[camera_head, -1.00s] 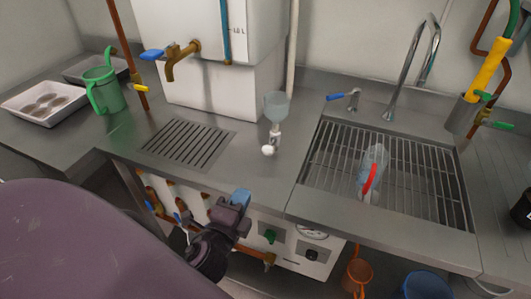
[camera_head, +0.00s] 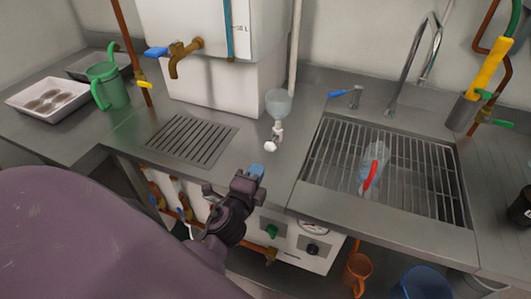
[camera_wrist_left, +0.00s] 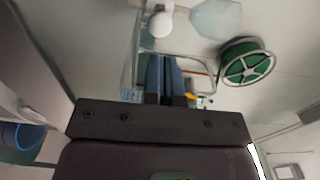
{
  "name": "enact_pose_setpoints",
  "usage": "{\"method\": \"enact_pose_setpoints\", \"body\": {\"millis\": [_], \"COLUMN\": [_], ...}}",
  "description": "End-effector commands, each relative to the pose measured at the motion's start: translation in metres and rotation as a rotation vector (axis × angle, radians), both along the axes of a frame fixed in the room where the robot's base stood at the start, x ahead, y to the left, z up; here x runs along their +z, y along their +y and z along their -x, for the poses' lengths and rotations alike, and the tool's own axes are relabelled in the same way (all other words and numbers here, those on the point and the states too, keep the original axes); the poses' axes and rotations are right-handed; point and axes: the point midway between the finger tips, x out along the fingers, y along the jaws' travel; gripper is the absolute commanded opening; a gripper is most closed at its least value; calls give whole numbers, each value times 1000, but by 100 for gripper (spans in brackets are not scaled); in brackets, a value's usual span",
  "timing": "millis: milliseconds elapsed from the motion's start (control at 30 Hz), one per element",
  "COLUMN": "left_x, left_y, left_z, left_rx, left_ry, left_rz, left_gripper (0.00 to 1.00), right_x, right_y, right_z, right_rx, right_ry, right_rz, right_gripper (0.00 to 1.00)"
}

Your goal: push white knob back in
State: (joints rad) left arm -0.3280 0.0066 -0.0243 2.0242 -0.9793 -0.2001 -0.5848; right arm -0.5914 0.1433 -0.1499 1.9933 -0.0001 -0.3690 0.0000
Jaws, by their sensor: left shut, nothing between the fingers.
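The white knob (camera_head: 270,146) sits low on the front of a small white fitting (camera_head: 277,130) under a translucent bluish cup (camera_head: 279,103), over the steel counter. In the left wrist view the white knob (camera_wrist_left: 160,24) shows just beyond my fingertips, beside the translucent cup (camera_wrist_left: 215,17). My left gripper (camera_head: 257,172) is shut and empty, with blue fingertips, near the counter's front edge and just short of the knob. Its closed fingers also show in the left wrist view (camera_wrist_left: 165,68). I see a gap between fingertips and knob in the head view. My right gripper is not in view.
A steel sink (camera_head: 325,190) with a grid and a clear bottle with a red part (camera_head: 372,168) lies to the right. A slotted drain (camera_head: 190,139) lies to the left. A white tank (camera_head: 212,80) with a brass tap (camera_head: 186,54) stands behind.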

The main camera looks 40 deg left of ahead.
Motion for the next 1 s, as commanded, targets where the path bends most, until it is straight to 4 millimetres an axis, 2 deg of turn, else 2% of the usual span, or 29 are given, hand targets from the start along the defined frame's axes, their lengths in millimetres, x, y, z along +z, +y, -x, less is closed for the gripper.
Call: {"method": "enact_pose_setpoints", "body": {"millis": [200,400,600,1000], "left_x": [2,1,0,0], "left_y": [8,13,16,16], "left_z": [-34,-56,-66,-68], "left_rx": [0,0,0,0], "left_ry": [-1,-1,0,0], "left_rz": [-2,0,0,0], "left_gripper": [0,0,0,0], "right_x": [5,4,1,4], "right_y": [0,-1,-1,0], "right_z": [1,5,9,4], "right_rx": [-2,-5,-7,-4], "right_ry": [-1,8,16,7], "right_rz": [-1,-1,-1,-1], "right_gripper": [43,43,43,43]}}
